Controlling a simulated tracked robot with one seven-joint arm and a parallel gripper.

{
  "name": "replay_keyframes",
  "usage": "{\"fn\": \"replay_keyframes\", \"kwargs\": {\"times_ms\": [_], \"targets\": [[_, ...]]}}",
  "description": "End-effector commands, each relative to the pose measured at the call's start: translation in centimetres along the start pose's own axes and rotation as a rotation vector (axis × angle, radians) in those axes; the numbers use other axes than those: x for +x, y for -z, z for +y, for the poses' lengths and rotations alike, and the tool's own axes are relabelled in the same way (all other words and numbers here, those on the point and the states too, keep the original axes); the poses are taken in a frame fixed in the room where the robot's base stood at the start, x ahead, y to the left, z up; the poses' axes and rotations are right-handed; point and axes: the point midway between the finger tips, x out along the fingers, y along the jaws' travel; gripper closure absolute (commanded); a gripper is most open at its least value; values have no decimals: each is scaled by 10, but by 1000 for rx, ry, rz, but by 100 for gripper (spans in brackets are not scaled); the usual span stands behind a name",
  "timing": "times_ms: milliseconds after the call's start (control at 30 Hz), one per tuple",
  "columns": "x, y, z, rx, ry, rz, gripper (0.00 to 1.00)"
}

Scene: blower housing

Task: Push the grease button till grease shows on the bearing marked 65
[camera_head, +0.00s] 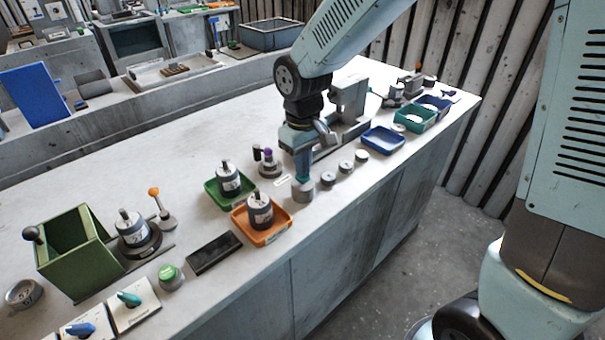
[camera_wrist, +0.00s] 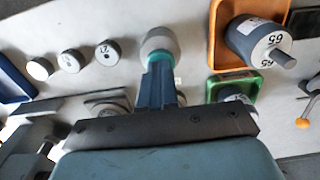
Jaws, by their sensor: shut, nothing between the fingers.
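My gripper (camera_head: 302,180) is shut and empty, pointing down at a grey cylinder (camera_head: 302,193). In the wrist view its fingertips (camera_wrist: 161,62) overlap the edge of that cylinder (camera_wrist: 160,40); I cannot tell whether they touch. Smaller grey discs (camera_head: 328,180) stand in a row beside it; one disc (camera_wrist: 108,52) bears a small dark mark. A cylinder marked 65 (camera_wrist: 262,42) with a shaft lies in the orange tray (camera_head: 249,236). No grease is visible. I cannot tell which part is the grease button.
A green tray (camera_head: 210,193) with another cylinder stands left of my gripper. A green-topped button (camera_head: 169,272), a dark block (camera_head: 214,252) and a green bin (camera_head: 75,262) are farther left. A blue tray (camera_head: 383,139) is to the right. The bench's back left is bare.

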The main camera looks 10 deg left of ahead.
Motion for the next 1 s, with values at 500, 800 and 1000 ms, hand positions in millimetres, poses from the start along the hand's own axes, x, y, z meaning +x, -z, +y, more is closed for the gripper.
{"fn": "replay_keyframes", "kwargs": {"times_ms": [500,800,1000], "targets": [[15,0,0,1,1,-1,100],[13,0,0,1,0,0,100],[3,0,0,0,-1,1,100]]}}
